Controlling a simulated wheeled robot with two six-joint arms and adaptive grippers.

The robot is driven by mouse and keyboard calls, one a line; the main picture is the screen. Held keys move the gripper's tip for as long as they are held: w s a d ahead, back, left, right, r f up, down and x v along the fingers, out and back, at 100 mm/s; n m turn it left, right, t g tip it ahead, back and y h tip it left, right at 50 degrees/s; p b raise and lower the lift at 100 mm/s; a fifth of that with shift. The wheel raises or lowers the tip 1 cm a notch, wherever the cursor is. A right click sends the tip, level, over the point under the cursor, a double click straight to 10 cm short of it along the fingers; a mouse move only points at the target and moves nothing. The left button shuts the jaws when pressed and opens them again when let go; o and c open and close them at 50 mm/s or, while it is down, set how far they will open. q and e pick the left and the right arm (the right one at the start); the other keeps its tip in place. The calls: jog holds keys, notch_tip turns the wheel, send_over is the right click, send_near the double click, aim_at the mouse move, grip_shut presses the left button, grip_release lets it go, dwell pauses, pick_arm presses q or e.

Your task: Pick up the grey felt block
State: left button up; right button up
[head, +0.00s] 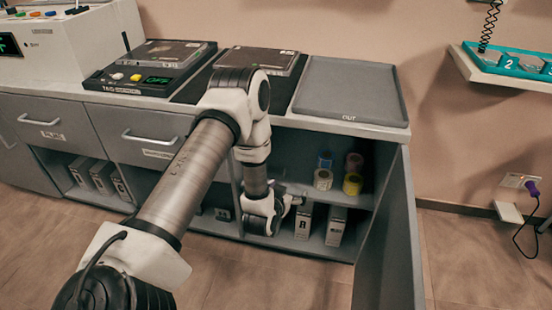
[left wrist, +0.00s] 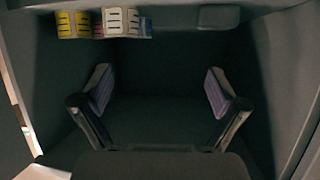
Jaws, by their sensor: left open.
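A small grey block with rounded corners (left wrist: 219,17) shows at the top of the left wrist view, right of the tape rolls; it looks like the grey felt block, but the dim light leaves its texture unclear. In the head view I cannot make it out. My left gripper (left wrist: 160,92) is open and empty, its two purple-padded fingers wide apart with dark space between them. The block is beyond the fingertips and apart from them. In the head view my left gripper (head: 295,201) is at the open cabinet, partly hidden by its own wrist. My right gripper is not in view.
Several tape rolls (head: 352,184) stand on the cabinet shelf; they also show in the left wrist view (left wrist: 73,24). White boxes (head: 335,226) stand below. The open cabinet door (head: 391,245) bounds the right side. A grey tray (head: 350,88) lies on the counter above.

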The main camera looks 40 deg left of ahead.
aim_at(274, 176)
pick_arm(q)
jog(key=a+f+y+b, duration=0.1)
jog(key=a+f+b, duration=0.1)
jog(key=a+b, duration=0.1)
jog(key=w+a+f+n+t+y+b, duration=0.1)
jog(key=a+f+b, duration=0.1)
jog(key=a+b, duration=0.1)
jog(key=w+a+f+n+y+b, duration=0.1)
jog(key=a+f+b, duration=0.1)
jog(key=f+b, duration=0.1)
jog(key=shift+a+t, duration=0.3)
jog(key=shift+a, duration=0.1)
jog(key=shift+w+a+r+b, duration=0.1)
jog(key=shift+w+a+b, duration=0.05)
jog(key=shift+a+b, duration=0.2)
jog(key=shift+y, duration=0.3)
jog(key=b+x, duration=0.4)
jog(key=x, duration=0.3)
jog(key=shift+w, duration=0.1)
jog(key=shift+w+a, duration=0.15)
jog(key=shift+w, duration=0.05)
jog(key=shift+r, duration=0.2)
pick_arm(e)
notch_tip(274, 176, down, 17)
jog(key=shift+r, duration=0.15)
pick_arm(q)
jog(key=c, duration=1.2)
jog(key=shift+c, duration=0.2)
